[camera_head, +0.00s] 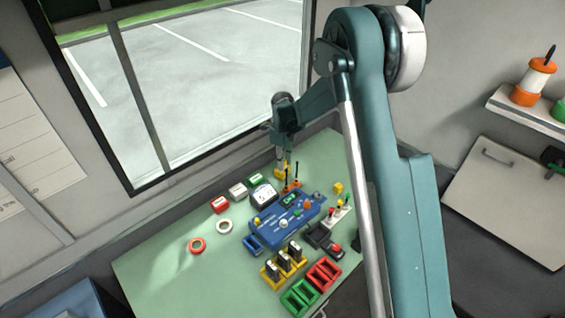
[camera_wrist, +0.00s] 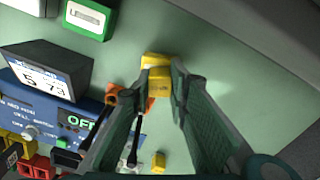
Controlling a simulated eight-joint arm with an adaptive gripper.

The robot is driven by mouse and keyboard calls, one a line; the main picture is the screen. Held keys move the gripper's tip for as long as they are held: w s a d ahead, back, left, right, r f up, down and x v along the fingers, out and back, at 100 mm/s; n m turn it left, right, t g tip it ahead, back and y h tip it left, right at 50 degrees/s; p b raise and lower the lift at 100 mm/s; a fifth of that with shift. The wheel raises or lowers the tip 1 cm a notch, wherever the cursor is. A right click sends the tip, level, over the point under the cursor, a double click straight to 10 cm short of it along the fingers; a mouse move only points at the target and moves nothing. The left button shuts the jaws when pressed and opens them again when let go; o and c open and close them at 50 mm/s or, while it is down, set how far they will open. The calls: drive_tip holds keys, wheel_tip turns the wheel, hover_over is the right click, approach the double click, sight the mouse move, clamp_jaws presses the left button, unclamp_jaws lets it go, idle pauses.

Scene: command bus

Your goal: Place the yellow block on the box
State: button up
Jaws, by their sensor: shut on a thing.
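A yellow block (camera_wrist: 159,84) is between the fingertips of my gripper (camera_wrist: 162,82) in the wrist view, and the fingers are shut on it. In the head view my gripper (camera_head: 283,167) points down at the far edge of the green table, with yellow (camera_head: 282,172) at its tip. I cannot tell whether the block is clear of the table. A green box (camera_wrist: 87,18) with a white label lies at the upper left of the wrist view. In the head view the green box (camera_head: 255,179) stands in a row with a white box (camera_head: 238,190) and a red box (camera_head: 220,204).
A blue control panel (camera_head: 268,231) and a white-faced display (camera_head: 263,195) stand left of and nearer than my gripper. An orange item with black antennas (camera_head: 292,187) is close by the gripper. Another small yellow block (camera_head: 338,187) lies to the right. The table's left side (camera_head: 160,270) is clear.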

drive_tip(key=shift+f, duration=0.15)
drive_tip(key=o, duration=0.9)
wheel_tip(320, 180, up, 12)
drive_tip(key=shift+r+p, duration=0.2)
drive_tip(key=shift+p, duration=0.15)
idle(0.5)
